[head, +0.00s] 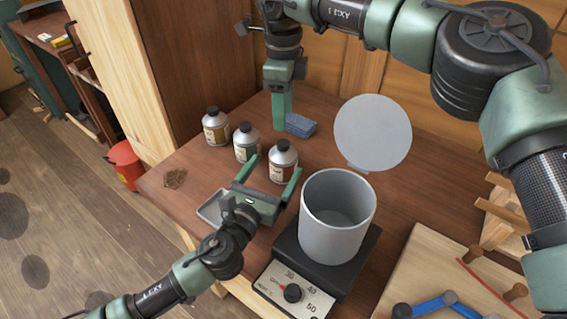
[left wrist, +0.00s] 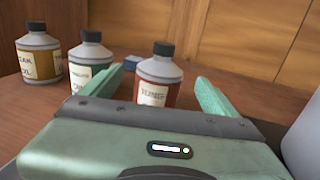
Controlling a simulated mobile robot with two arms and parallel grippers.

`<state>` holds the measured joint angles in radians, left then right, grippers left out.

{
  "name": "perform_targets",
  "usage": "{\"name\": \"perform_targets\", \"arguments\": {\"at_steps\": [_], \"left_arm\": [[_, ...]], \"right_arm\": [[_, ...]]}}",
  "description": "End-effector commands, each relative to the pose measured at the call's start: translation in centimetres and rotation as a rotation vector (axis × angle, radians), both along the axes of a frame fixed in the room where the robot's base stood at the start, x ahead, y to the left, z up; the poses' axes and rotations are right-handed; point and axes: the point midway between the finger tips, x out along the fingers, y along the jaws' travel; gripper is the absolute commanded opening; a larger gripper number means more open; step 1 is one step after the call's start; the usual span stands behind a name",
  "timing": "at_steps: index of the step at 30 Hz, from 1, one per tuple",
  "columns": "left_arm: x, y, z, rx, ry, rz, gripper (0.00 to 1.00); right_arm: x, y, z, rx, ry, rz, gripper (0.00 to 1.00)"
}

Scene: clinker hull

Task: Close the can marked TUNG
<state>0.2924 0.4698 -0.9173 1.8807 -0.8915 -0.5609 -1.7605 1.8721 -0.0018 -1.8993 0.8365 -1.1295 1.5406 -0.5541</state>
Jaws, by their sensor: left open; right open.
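An open grey can (head: 335,230) stands upright on a black hot plate. Its round lid (head: 372,132) is tilted up at the back rim, apart from the mouth. No TUNG marking is readable on it. A bit of grey surface, perhaps the can (left wrist: 302,140), shows at the right edge in the left wrist view. My left gripper (head: 276,166) is open and empty, left of the can, its fingers pointing toward the red-labelled bottle (head: 283,162). That bottle (left wrist: 160,78) appears between the fingers in the wrist view. My right gripper (head: 282,125) is open, pointing down behind the bottles, seen edge-on.
The hot plate (head: 284,262) has a dial in front. Yellow-labelled (head: 215,128) and green-labelled (head: 246,143) bottles stand left of the red-labelled one. A blue block (head: 301,126) lies beside my right gripper. A grey tray (head: 211,208) lies partly under my left gripper. A wooden board (head: 425,262) is at right.

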Motion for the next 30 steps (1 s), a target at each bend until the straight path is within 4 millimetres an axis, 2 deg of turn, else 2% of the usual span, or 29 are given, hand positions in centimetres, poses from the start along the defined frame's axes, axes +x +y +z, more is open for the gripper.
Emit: {"name": "perform_targets", "arguments": {"at_steps": [6,12,23,26,30], "left_arm": [[3.3,-1.4,0.2,-0.001,-0.002,0.0,0.89],[5.2,-2.2,0.1,0.0,-0.001,0.0,0.89],[5.6,-2.4,0.1,0.0,-0.001,0.0,0.89],[5.6,-2.4,0.1,0.0,-0.001,0.0,0.67],[5.6,-2.4,0.1,0.0,-0.001,0.0,0.28]], "right_arm": [[0.0,0.0,0.0,0.0,0.0,0.0,0.48],[0.0,0.0,0.0,0.0,0.0,0.0,0.48],[0.0,0.0,0.0,0.0,0.0,0.0,0.48],[0.0,0.0,0.0,0.0,0.0,0.0,0.48],[0.0,0.0,0.0,0.0,0.0,0.0,0.48]]}}
